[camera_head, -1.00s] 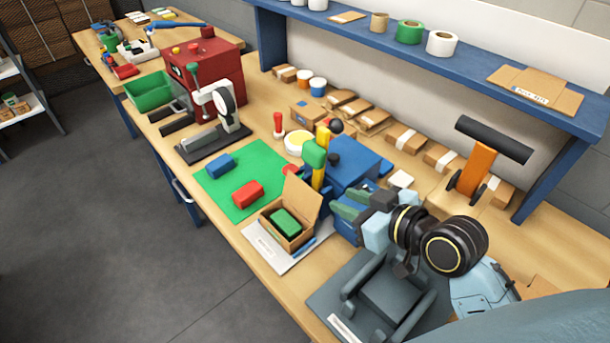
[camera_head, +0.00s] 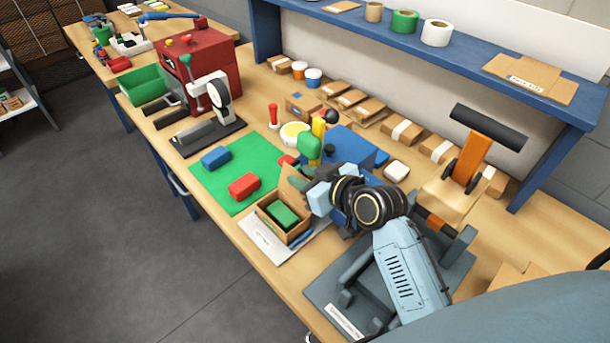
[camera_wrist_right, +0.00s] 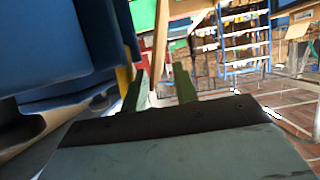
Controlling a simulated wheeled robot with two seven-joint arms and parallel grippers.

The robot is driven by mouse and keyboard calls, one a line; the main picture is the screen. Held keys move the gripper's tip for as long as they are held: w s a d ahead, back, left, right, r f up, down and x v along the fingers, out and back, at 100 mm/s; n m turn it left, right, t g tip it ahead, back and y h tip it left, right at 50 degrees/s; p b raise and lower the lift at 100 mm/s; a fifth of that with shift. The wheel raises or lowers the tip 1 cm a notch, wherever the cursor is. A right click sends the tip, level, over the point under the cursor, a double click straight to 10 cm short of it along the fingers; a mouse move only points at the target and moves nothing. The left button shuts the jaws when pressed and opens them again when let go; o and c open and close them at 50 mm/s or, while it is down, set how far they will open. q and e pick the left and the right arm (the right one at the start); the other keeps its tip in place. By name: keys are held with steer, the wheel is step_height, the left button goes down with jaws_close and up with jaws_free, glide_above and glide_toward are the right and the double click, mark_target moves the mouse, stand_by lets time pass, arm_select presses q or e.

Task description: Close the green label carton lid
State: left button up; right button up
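The small brown carton (camera_head: 269,223) stands on a white sheet near the table's front edge, with a green block (camera_head: 284,214) inside. Its lid (camera_head: 292,187) stands raised at the carton's right rear side, partly covered by my right gripper. My right gripper (camera_head: 297,180) is behind and beside the lid; whether it touches is unclear. In the right wrist view its two green fingers (camera_wrist_right: 160,82) are apart, with a brown upright strip (camera_wrist_right: 161,40), perhaps the lid's edge, beyond the gap. My left gripper is out of view.
A green mat (camera_head: 220,182) with a blue block (camera_head: 216,158) and a red block (camera_head: 244,186) lies left of the carton. A blue box-like fixture (camera_head: 350,146) stands close behind my gripper. A grey fixture (camera_head: 345,300) sits at the front right.

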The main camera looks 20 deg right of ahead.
jaws_close()
stand_by(1.3)
